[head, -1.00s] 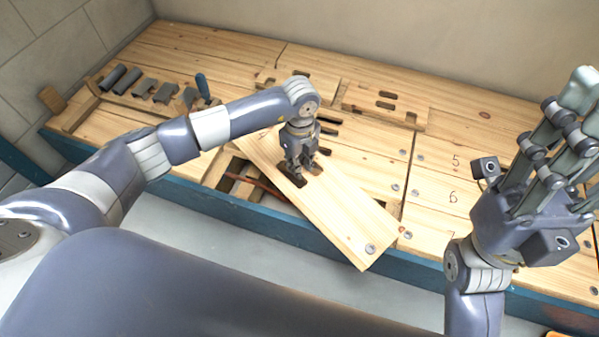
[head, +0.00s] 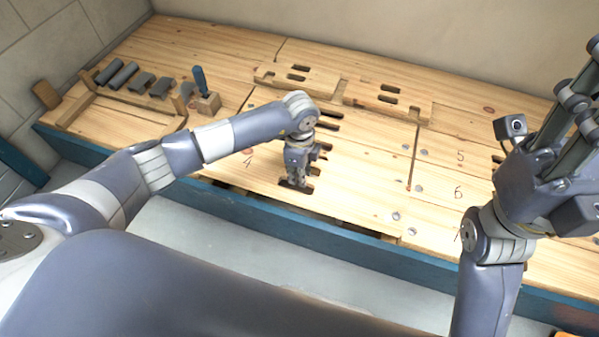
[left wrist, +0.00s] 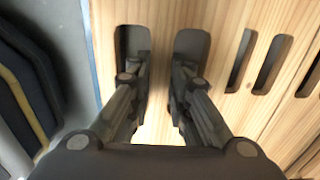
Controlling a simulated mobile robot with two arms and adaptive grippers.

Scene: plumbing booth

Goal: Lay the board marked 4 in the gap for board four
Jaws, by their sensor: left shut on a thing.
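The board marked 4 (head: 345,203) lies lengthwise along the front of the wooden deck, its number showing near its left end. My left gripper (head: 294,185) is over its middle, with the fingers in the two hand slots, shut on the board. In the left wrist view the fingers (left wrist: 158,85) reach into the slots of the board (left wrist: 160,35). The gap for board four is mostly covered by the board; a dark strip shows along its front edge. I cannot tell whether the board is fully down. My right gripper (head: 577,100) is raised at the right, fingertips partly out of frame.
Boards marked 5 and 6 (head: 440,190) lie to the right. A blue-handled tool in a block (head: 203,95) and a rack of grey pipe pieces (head: 125,75) are at the left. A blue beam (head: 300,220) edges the deck.

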